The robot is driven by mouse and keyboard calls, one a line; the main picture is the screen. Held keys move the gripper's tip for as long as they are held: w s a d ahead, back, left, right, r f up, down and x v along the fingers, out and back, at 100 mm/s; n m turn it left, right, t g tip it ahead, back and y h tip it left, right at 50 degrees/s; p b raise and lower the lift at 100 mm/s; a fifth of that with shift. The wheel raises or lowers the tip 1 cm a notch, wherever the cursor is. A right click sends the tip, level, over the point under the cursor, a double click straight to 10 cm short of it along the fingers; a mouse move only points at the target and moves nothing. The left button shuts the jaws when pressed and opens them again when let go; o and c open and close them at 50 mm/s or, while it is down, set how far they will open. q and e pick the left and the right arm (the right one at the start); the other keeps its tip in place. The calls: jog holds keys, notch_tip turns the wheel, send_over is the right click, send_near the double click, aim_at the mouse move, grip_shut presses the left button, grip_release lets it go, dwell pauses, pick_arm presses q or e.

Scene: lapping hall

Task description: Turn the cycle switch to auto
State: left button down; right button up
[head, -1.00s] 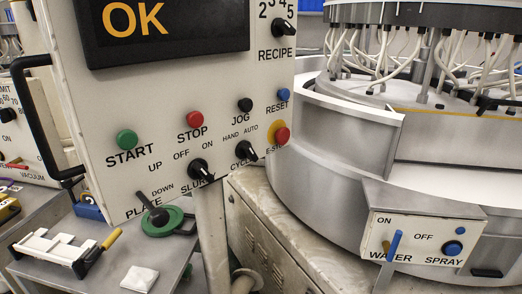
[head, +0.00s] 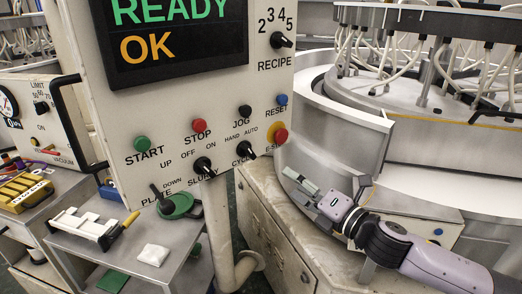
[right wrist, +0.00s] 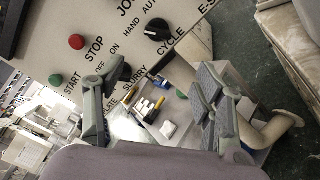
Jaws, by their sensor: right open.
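The cycle switch (head: 245,150) is a black rotary knob low on the right of the beige control panel (head: 190,95), with HAND and AUTO printed above it. Which mark it points at is too small to tell. It also shows near the top of the right wrist view (right wrist: 157,30). My right gripper (head: 326,183) is open and empty, to the right of the panel and lower than the knob, apart from it. In the right wrist view the two grey fingers (right wrist: 150,92) are spread wide, with the knob beyond and above the gap. My left gripper is not in view.
Close to the knob are the red emergency stop (head: 280,136), the slurry switch (head: 203,166) and the jog button (head: 245,111). The round lapping machine (head: 430,135) stands behind my right arm. A side table (head: 90,245) holds small tools at lower left.

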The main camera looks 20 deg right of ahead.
aim_at(251, 155)
jog(key=p+x, duration=0.3)
jog(key=x, duration=0.5)
jog(key=p+x, duration=0.3)
jog(key=x, duration=0.5)
jog(key=shift+w+a+r, duration=0.15)
jog(key=shift+a+r, duration=0.05)
jog(key=shift+w+a+f, duration=0.1)
jog(key=shift+w+a, duration=0.1)
jog(key=shift+w, duration=0.35)
jog(key=c, duration=1.2)
jog(key=shift+o, duration=0.2)
